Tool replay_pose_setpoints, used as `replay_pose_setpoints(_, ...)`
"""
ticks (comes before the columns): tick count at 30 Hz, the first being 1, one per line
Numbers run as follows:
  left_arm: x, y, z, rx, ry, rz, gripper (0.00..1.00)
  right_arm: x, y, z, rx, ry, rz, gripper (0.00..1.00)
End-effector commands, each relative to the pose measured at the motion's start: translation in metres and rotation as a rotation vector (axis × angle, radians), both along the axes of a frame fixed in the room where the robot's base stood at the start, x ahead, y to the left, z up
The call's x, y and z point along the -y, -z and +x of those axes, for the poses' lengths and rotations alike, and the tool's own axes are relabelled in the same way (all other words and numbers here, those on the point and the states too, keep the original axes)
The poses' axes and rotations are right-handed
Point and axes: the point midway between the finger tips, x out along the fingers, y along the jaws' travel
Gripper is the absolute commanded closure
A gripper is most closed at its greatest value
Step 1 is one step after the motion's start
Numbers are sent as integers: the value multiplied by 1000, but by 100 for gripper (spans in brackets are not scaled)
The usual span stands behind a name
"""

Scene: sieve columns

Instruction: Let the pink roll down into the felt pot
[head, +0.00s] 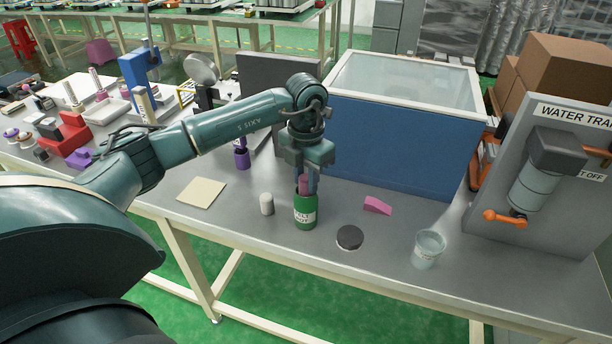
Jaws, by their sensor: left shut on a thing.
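My left gripper (305,182) points down and is shut on the pink roll (304,186), which shows between its fingers. A green pot (305,212) with a pale label stands upright on the grey bench directly under the gripper. I take it to be the felt pot, but its label is too small to read fully. The roll is at the pot's mouth; I cannot tell whether its lower end is inside the pot. The pot's opening is largely hidden by the fingers and roll. My right gripper is not in view.
A small white cylinder (266,204) stands left of the pot. A black disc (350,237), a pink wedge (377,205) and a clear beaker (428,250) are to its right. A large blue bin (390,150) stands behind. A beige square (202,192) lies left.

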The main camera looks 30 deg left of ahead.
Motion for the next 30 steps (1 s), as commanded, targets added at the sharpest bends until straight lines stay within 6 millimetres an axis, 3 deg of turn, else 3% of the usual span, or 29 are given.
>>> replay_pose_setpoints(13,0,10,0,-1,0,0,94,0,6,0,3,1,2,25)
replay_pose_setpoints(14,0,9,0,0,0,0,73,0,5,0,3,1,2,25)
replay_pose_setpoints(21,0,9,0,-1,0,0,53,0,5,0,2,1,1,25)
replay_pose_setpoints(23,0,9,0,-1,0,0,48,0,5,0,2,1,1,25)
replay_pose_setpoints(30,0,9,0,0,0,0,48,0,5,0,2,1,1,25)
